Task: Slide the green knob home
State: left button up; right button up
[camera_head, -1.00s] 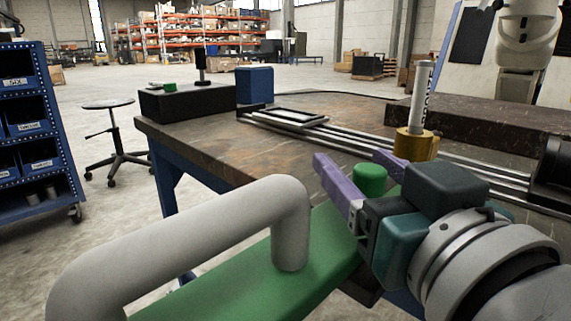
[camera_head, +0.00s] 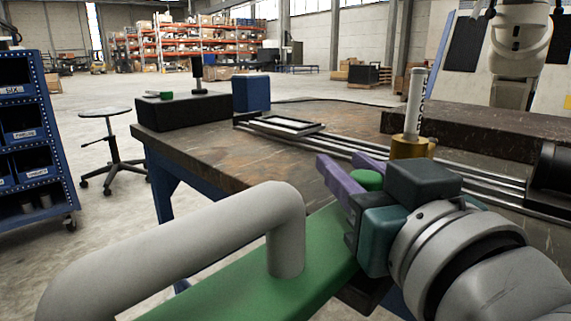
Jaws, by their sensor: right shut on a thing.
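The green knob (camera_head: 368,180) is a short round cylinder with a flat top, right of the middle. My right gripper (camera_head: 341,162) comes in from the lower right, and its two purple fingers lie on either side of the knob. They are shut on it. The near finger and the gripper body hide the knob's lower part, so what it is mounted on cannot be seen. My left gripper is not in view.
Behind the gripper, a brass block (camera_head: 408,147) with a pale upright cylinder (camera_head: 415,100) stands by metal rails (camera_head: 462,172) on the brown workbench (camera_head: 205,155). A black box (camera_head: 186,111) and a blue block (camera_head: 251,94) stand at its far left. A stool (camera_head: 104,113) is beyond.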

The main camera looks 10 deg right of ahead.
grip_shut()
dwell(0.7)
jog(key=shift+w+d+p, duration=0.7)
jog(key=shift+w+d, duration=0.1)
jog(key=shift+d, duration=0.2)
jog(key=shift+w+d, duration=0.3)
jog(key=shift+d, duration=0.05)
jog(key=o, duration=1)
grip_release()
jog(key=shift+c, duration=0.2)
